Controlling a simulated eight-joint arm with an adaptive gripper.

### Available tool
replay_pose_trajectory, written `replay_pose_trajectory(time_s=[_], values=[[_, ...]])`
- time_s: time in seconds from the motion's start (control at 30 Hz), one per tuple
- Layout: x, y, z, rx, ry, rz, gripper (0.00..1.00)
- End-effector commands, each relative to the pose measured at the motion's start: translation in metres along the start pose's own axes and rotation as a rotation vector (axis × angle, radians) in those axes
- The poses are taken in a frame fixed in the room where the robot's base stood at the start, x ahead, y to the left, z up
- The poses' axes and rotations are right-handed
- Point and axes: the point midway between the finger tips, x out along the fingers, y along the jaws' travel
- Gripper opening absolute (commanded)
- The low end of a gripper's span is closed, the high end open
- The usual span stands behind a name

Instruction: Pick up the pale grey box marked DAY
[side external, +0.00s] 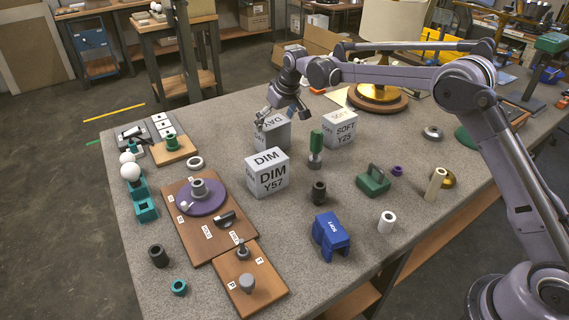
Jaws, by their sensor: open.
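The pale grey box marked DAY (271,134) stands on the grey table, behind the box marked DIM Y57 (267,174) and left of the box marked SOFT Y25 (340,129). My gripper (277,112) is open, pointing down over the top of the DAY box. Its fingers overlap the box's upper part in this view. I cannot tell whether they touch it. The DAY lettering shows on the top face, partly covered by the fingers.
A green-handled tool (316,148) stands close right of the DAY box. A wooden board with a purple disc (201,197) lies left of the DIM box. A lamp (378,92) stands behind.

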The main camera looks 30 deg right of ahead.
Motion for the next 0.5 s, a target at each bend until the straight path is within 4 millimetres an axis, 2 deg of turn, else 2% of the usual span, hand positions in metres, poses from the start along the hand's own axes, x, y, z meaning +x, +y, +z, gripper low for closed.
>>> replay_pose_trajectory(time_s=[0.2,0.33,0.5], values=[[0.031,0.001,0.001,0.000,0.000,0.000,1.00],[0.039,0.001,0.002,0.000,0.001,0.000,1.00],[0.041,0.001,0.002,0.000,0.001,0.000,1.00]])
